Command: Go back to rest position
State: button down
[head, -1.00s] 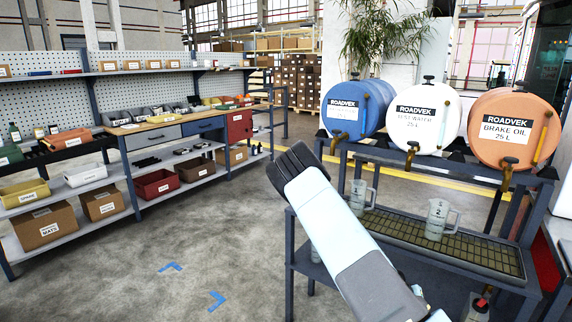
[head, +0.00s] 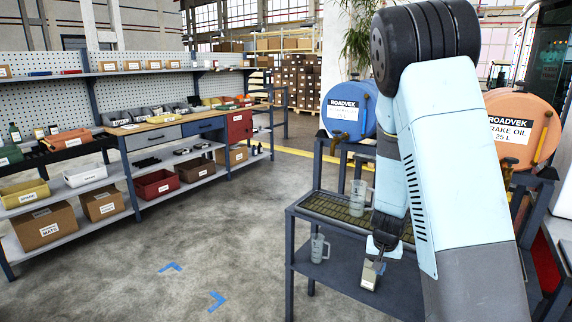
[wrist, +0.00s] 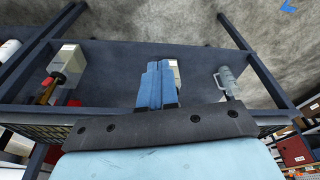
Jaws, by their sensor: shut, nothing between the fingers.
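My gripper (wrist: 154,68) shows in the wrist view with its two blue fingers pressed together and nothing between them. In the head view my gripper (head: 381,252) hangs low, pointing down at the front of the dark trolley (head: 300,226). My arm is bent, with its elbow high at the right, covering much of the trolley. A pale box-like item (wrist: 176,73) lies behind the fingers in the wrist view; whether they touch is unclear. A clear jug (head: 357,198) stands on the upper grid tray, and another jug (head: 319,248) on the lower shelf.
A blue drum (head: 345,108) and an orange drum (head: 515,125) rest on the trolley's top rack; my arm hides the space between them. Shelving with bins (head: 155,184) stands at left.

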jog(key=s+a+r+n+y, duration=0.1)
jog(key=s+a+r+y, duration=0.2)
jog(key=r, duration=0.8)
jog(key=s+a+r+n+t+h, duration=0.1)
jog(key=s+r+n+t+h, duration=0.1)
jog(key=s+r, duration=1.9)
jog(key=shift+a+n+t, duration=0.35)
jog(key=shift+n+t, duration=0.05)
jog(key=shift+t, duration=0.2)
jog(key=c, duration=1.9)
grip_release()
jog(key=shift+s, duration=0.35)
jog(key=o, duration=0.5)
jog(key=shift+s+r, duration=0.1)
jog(key=shift+s, duration=0.05)
jog(key=shift+c, duration=0.2)
jog(key=shift+d, duration=0.2)
